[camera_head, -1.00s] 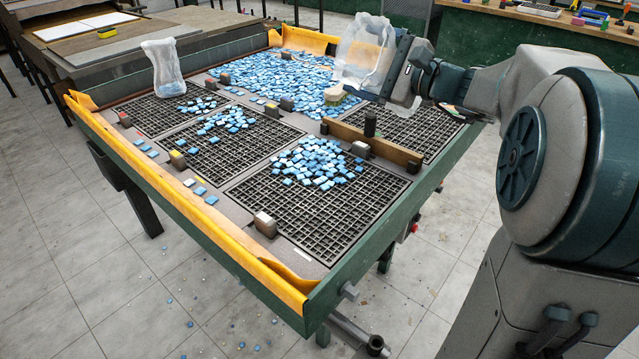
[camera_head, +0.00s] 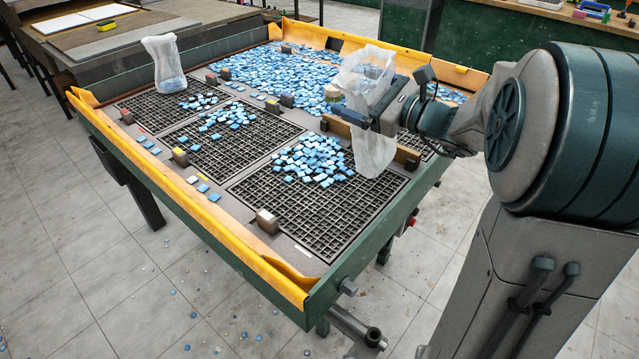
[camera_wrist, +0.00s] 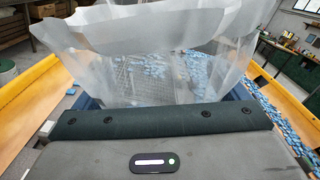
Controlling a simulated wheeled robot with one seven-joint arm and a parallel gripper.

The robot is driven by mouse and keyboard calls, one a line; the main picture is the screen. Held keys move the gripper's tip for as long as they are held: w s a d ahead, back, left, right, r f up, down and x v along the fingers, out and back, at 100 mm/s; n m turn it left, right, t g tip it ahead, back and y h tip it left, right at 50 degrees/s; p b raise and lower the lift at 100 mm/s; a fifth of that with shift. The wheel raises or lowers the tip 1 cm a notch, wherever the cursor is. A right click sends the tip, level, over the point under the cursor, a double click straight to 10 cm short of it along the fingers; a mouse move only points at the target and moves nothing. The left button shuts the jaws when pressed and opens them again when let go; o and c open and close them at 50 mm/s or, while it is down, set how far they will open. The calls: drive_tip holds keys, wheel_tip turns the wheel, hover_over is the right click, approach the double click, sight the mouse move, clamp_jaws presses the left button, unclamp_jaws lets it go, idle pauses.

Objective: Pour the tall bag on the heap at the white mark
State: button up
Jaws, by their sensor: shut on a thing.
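My gripper (camera_head: 372,118) is shut on a tall translucent bag (camera_head: 374,152). The bag is roughly upright, its lower part below the jaws and its loose top above them. It is above the right side of the table, right of the blue tile heap (camera_head: 312,160) on the front grid. In the wrist view the bag (camera_wrist: 150,75) has an open, crumpled mouth; blue tiles and grid show through it, so its contents are unclear. A small white mark (camera_head: 302,249) is on the border in front of that heap's grid.
A shorter clear bag (camera_head: 165,65) with blue tiles stands on the far left grid. Smaller heaps lie on the middle grid (camera_head: 245,140) and left grid. A large tile pile (camera_head: 270,72) fills the back. A wooden bar (camera_head: 340,127) and small blocks (camera_head: 267,221) stand between grids.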

sight(364, 68)
drive_tip(key=shift+r+p, duration=1.65)
drive_tip(key=shift+r, duration=0.95)
drive_tip(key=shift+f, duration=0.1)
